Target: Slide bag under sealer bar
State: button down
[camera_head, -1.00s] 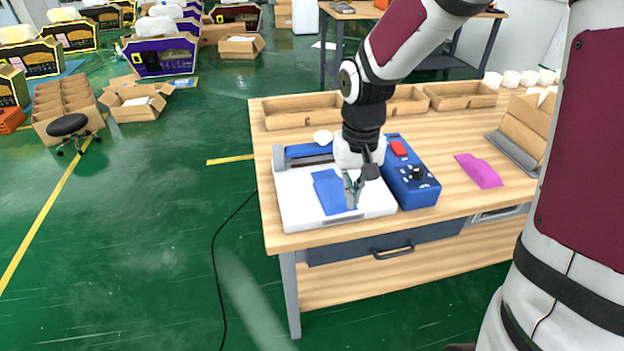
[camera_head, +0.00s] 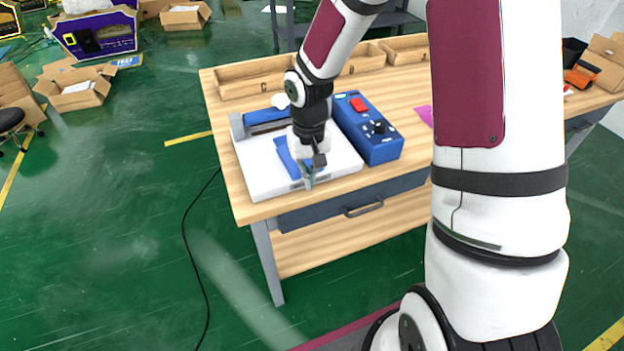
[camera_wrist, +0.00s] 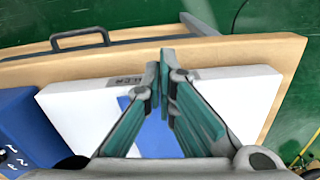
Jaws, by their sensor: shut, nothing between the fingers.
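A blue bag (camera_head: 290,158) lies flat on the white platform (camera_head: 262,178) of the sealer. The sealer bar (camera_head: 266,121) crosses the platform's back end, and the blue control box (camera_head: 368,130) with a red switch stands to its right. The bag seems to lie in front of the bar; my arm hides part of it. My gripper (camera_head: 309,182) points down at the bag's front end, near the platform's front edge. In the wrist view my gripper's green fingers (camera_wrist: 160,75) meet at the tips, with nothing held. The bag (camera_wrist: 160,135) shows behind and between them.
The wooden table (camera_head: 240,205) carries open wooden trays (camera_head: 255,80) along its back edge. A pink bag (camera_head: 424,115) lies to the right, partly behind my arm. A drawer handle (camera_head: 364,206) sticks out below the tabletop. A black cable (camera_head: 190,245) runs down to the floor.

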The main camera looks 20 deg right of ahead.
jog(key=shift+w, duration=0.3)
jog(key=w, duration=0.2)
jog(key=w+b, duration=0.1)
jog(key=w, duration=0.3)
jog(key=shift+w+d+b, duration=0.25)
jog(key=shift+d+b, duration=0.1)
jog(key=shift+d, duration=0.05)
